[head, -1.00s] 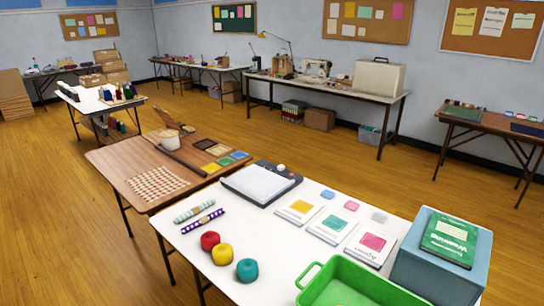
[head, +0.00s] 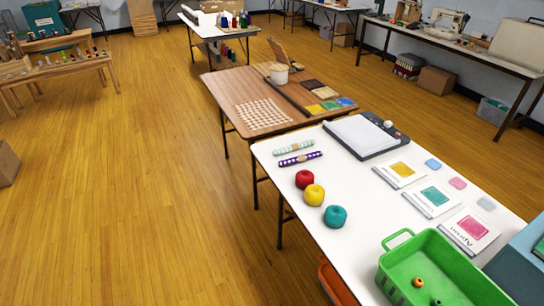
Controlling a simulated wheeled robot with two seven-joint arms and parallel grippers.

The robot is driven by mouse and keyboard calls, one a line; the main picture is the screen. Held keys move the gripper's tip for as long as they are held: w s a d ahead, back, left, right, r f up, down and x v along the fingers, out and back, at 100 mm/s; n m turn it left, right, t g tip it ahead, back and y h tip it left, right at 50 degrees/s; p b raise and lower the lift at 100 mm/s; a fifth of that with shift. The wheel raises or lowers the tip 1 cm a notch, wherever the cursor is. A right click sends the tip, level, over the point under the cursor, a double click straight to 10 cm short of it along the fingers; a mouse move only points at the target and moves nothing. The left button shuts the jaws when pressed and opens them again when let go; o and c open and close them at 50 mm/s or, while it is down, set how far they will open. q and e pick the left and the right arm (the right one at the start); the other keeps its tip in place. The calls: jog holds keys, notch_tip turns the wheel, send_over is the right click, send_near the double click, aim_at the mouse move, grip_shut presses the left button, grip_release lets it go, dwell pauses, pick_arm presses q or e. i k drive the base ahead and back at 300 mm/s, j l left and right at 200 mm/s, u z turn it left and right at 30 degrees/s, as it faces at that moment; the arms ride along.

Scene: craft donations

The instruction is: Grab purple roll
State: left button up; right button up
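The purple roll (head: 300,159) with white spots and a pale band around its middle lies on the left part of the white table (head: 366,205). A mint green patterned roll (head: 293,147) lies just behind it, nearly parallel and apart from it. Red (head: 305,179), yellow (head: 314,194) and teal (head: 335,217) yarn balls sit in front of it in a slanting row. Neither of my grippers shows in the head view.
A grey and white scale-like device (head: 362,136) and several cards lie to the right of the rolls. A green basket (head: 397,272) holding small beads stands at the front right, beside a blue box (head: 520,265). A wooden table (head: 225,90) adjoins behind. The floor at left is open.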

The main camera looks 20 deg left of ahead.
aim_at(303, 158)
jog(key=u, duration=0.35)
jog(key=z, duration=0.25)
jog(key=i+j+z, duration=0.1)
jog(key=z, duration=0.3)
jog(key=i+j+z, duration=0.1)
jog(key=j+z, duration=0.15)
jog(key=z, duration=0.15)
jog(key=j+z, duration=0.25)
jog(key=z, duration=0.2)
jog(key=i+j+z, duration=0.1)
jog(key=j+z, duration=0.15)
jog(key=z, duration=0.15)
jog(key=j+z, duration=0.25)
jog(key=z, duration=0.15)
